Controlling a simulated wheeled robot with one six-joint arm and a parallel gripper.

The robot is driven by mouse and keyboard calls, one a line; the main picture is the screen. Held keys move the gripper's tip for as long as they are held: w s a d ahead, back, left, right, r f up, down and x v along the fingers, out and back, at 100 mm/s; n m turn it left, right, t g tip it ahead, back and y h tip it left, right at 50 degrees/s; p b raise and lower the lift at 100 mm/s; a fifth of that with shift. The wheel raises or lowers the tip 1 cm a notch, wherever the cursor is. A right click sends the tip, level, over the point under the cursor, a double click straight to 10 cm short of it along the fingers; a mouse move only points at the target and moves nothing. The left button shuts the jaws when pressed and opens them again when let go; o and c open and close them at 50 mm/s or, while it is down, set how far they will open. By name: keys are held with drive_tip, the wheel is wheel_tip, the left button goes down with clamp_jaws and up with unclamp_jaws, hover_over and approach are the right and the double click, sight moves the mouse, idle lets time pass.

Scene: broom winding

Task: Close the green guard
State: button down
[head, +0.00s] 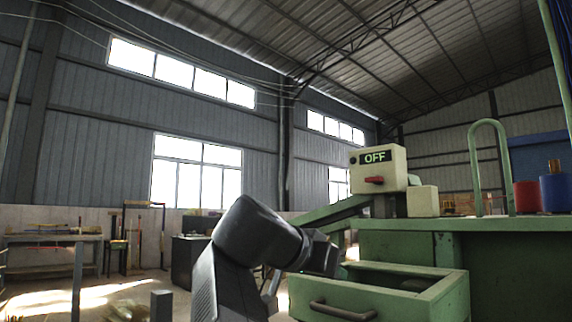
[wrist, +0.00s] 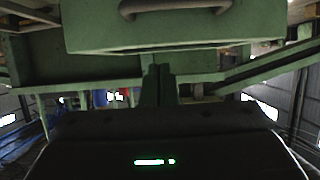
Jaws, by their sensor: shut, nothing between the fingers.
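A green arched bar (head: 490,165) stands upright on the green machine bench (head: 500,226) at the right of the head view; it looks like the guard, though I cannot be sure. My arm reaches in low at the centre of the head view, left of the bench and well apart from the arch. The fingertips are not clear there. In the wrist view my gripper (wrist: 157,72) is shut and empty, with its fingers together below the green drawer front (wrist: 180,36). The arch cannot be made out in the wrist view.
The green drawer (head: 375,301) with a grey handle is pulled out. A cream control box (head: 379,168) reads OFF and has a red switch (head: 374,180). Red (head: 527,196) and blue (head: 555,193) spools stand right of the arch. A workbench (head: 55,239) stands far left.

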wheel_tip(320, 180, down, 9)
drive_tip(key=b, duration=0.5)
drive_tip(key=shift+a+r+b, duration=0.15)
drive_tip(key=shift+b, duration=0.2)
